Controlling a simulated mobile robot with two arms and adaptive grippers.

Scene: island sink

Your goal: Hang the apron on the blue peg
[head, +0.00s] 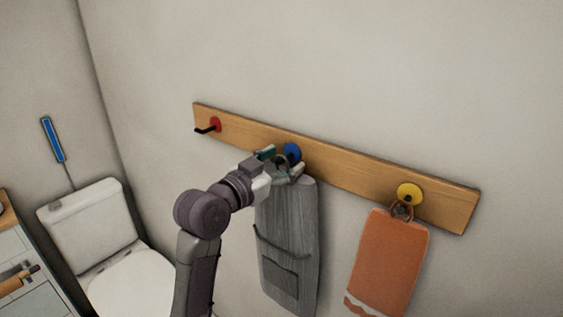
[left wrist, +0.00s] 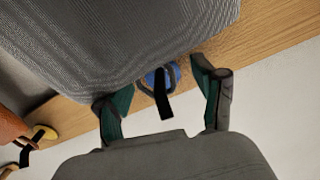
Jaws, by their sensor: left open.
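The grey apron (head: 287,240) hangs flat against the wall below the blue peg (head: 292,152). In the left wrist view the apron (left wrist: 100,40) fills the top. A dark loop at its edge appears to pass around the black rod of the blue peg (left wrist: 162,97). My left gripper (head: 281,163) is at the blue peg, just above the apron's top edge. In the left wrist view its open fingers (left wrist: 152,82) stand on either side of the peg and loop, with nothing gripped between them. In the head view the gripper partly hides the loop.
A wooden rail (head: 345,174) also carries a bare red peg (head: 214,124) at the left and a yellow peg (head: 409,193) with an orange towel (head: 390,260) at the right. A toilet (head: 95,225) stands at the left. Wall space above the rail is clear.

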